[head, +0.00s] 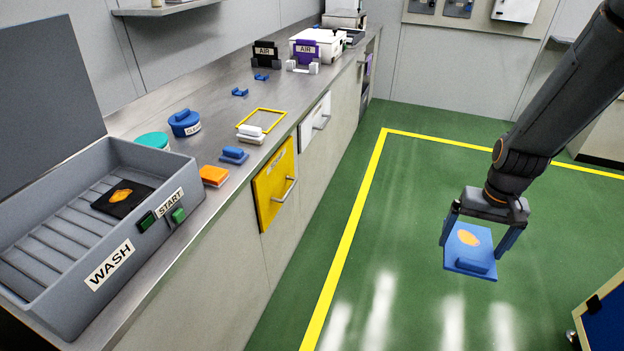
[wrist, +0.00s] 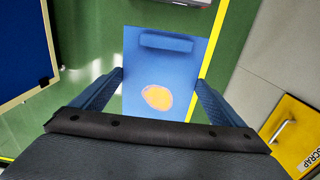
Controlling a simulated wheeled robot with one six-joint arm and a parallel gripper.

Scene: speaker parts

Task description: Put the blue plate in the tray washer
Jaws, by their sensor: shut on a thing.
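The blue plate (head: 470,249) has an orange patch and a raised blue bar along one edge. My gripper (head: 478,240) is shut on it and holds it above the green floor, to the right of the counter. In the wrist view the blue plate (wrist: 165,80) sits between the two fingers of my gripper (wrist: 160,92). The tray washer (head: 120,265) is a grey open box labelled WASH at the left end of the counter, its lid (head: 45,85) raised. A black plate (head: 122,197) with an orange patch lies inside it. The green START button (head: 178,215) is on its side.
The steel counter (head: 215,222) holds an orange block (head: 214,176), a blue block (head: 234,155), a blue round container (head: 184,123) and a yellow frame (head: 262,122). A yellow SCRAP drawer (head: 274,186) is in its front. A blue-panelled object (head: 605,315) stands lower right. The floor between is clear.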

